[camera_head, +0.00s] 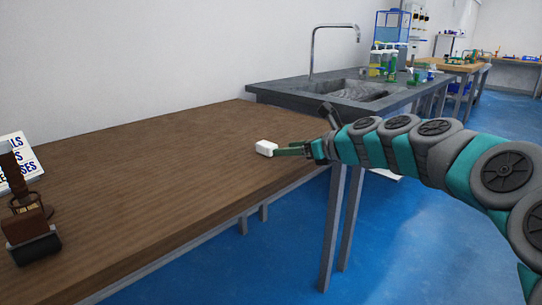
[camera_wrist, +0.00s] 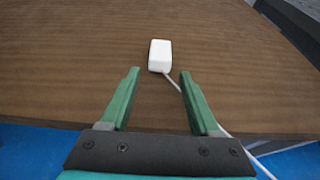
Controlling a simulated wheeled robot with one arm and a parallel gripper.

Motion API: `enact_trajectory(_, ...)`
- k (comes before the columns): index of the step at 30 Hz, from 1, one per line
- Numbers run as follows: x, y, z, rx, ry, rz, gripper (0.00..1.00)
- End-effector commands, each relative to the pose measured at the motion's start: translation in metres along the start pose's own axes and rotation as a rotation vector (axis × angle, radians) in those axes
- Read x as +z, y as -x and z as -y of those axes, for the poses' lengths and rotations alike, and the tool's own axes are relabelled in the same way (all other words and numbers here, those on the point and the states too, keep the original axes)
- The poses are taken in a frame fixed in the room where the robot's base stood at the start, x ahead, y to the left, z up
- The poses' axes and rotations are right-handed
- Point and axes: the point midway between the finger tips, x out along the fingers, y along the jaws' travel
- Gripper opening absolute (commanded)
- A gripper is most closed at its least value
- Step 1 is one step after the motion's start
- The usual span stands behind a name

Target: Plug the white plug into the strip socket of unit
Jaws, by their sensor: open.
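The white plug (camera_wrist: 160,56) is a small white block on the brown table, just beyond my fingertips in the wrist view. Its white cord (camera_wrist: 222,128) runs back toward me, passing by my right finger and over the table's edge. The plug also shows in the head view (camera_head: 266,148), near the table's right end. My gripper (camera_wrist: 158,76) is open, with its two green fingers apart and nothing between the tips. In the head view my gripper (camera_head: 280,151) reaches in from the right, low over the table. I cannot make out a strip socket in either view.
A brown and black device (camera_head: 32,235) and a lettered sign (camera_head: 15,160) stand at the table's left end. The wooden table (camera_head: 170,165) is clear between them and the plug. A dark sink counter (camera_head: 300,92) with bottles adjoins behind on the right.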

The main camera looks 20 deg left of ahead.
Motion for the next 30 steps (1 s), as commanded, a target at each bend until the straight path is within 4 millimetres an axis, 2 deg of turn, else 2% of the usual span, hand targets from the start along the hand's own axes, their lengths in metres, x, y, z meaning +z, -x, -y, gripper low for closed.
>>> enact_trajectory(3,-0.003,-0.018,0.0,0.0,0.002,0.0,0.62)
enact_trajectory(7,0.005,-0.031,-0.001,0.001,0.0,0.0,0.62)
enact_trajectory(13,0.003,-0.048,0.001,-0.002,0.0,0.0,0.62)
enact_trajectory(25,0.001,-0.053,0.0,-0.001,0.002,0.001,0.62)
enact_trajectory(30,0.001,-0.053,0.0,-0.001,0.002,0.001,0.54)
